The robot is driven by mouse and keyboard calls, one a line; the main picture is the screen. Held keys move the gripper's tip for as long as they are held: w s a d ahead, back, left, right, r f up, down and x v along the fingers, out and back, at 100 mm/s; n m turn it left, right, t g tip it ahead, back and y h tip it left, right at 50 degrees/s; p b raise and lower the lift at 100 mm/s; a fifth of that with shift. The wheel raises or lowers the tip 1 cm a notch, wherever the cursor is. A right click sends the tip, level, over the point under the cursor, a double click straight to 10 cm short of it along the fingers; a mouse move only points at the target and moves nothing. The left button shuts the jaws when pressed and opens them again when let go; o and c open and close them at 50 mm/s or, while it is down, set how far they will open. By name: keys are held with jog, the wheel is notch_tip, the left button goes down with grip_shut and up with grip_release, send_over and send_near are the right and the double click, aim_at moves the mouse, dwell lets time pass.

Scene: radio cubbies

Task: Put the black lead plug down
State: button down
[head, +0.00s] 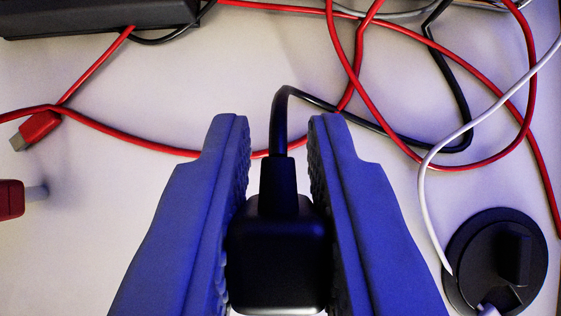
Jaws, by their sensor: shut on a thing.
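My gripper (279,135) is at the bottom middle of the head view, with two blue ridged fingers. It is shut on a black lead plug (277,262), a blocky body with a narrower neck. The plug's black lead (279,118) rises from the neck between the fingertips, bends over and runs right along the pale surface (90,240). I cannot tell whether the plug touches the surface.
Red cables (362,85) loop across the upper right. A red connector with a metal tip (36,131) and a dark red plug (11,199) lie at left. A black box (95,14) is at the upper left. A round black base (470,240) with a white cable (423,190) stands at lower right.

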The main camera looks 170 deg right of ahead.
aim_at(279, 179)
jog(key=shift+f, duration=1.8)
jog(key=shift+f, duration=0.1)
jog(key=c, duration=1.3)
grip_release()
jog(key=shift+c, duration=0.2)
jog(key=shift+s+r, duration=0.15)
jog(key=shift+r, duration=0.2)
jog(key=v, duration=1.1)
jog(key=shift+s+r, duration=0.15)
jog(key=shift+s, duration=0.05)
